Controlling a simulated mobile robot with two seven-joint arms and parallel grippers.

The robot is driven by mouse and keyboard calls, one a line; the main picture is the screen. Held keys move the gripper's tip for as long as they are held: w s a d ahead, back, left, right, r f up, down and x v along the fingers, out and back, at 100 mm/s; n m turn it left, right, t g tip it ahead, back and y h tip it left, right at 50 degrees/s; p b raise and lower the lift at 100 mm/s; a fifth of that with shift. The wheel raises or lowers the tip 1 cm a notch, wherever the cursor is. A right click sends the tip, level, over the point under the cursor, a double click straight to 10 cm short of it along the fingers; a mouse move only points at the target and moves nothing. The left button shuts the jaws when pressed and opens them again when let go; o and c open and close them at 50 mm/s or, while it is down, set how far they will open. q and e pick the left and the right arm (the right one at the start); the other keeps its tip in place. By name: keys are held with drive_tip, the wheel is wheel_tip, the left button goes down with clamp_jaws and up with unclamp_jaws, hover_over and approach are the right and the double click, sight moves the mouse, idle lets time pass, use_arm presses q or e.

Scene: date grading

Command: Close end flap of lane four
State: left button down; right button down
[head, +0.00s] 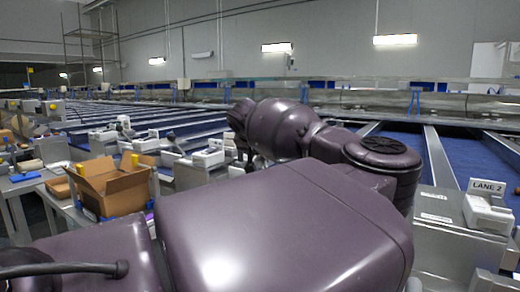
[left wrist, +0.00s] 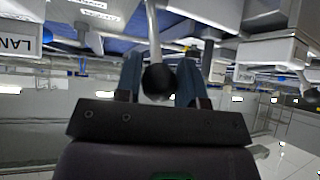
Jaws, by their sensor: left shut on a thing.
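In the left wrist view, my left gripper (left wrist: 158,82) is shut on a round black knob (left wrist: 159,79). The knob sits at the end of a pale metal lever (left wrist: 152,30) that runs away between the fingers. A sign reading "LAN" (left wrist: 14,44) is cut off at the left edge, so its lane number does not show. I cannot make out the end flap itself. In the head view my own purple arm covers the middle, and the left gripper and the held knob are hidden behind it. My right gripper is in neither view.
A lane 2 sign (head: 487,187) stands on a white housing at the right, beside blue lanes (head: 404,138). An open cardboard box (head: 120,196) stands at the left. More lane ends with white housings (head: 103,140) line the left side.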

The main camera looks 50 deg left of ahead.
use_arm(q)
drive_tip(key=shift+s+f, duration=0.15)
drive_tip(key=shift+s, duration=0.05)
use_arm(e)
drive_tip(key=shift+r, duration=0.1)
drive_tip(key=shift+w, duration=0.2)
use_arm(q)
drive_tip(key=c, duration=0.8)
unclamp_jaws()
drive_tip(key=shift+a, duration=0.15)
drive_tip(key=shift+o, duration=0.2)
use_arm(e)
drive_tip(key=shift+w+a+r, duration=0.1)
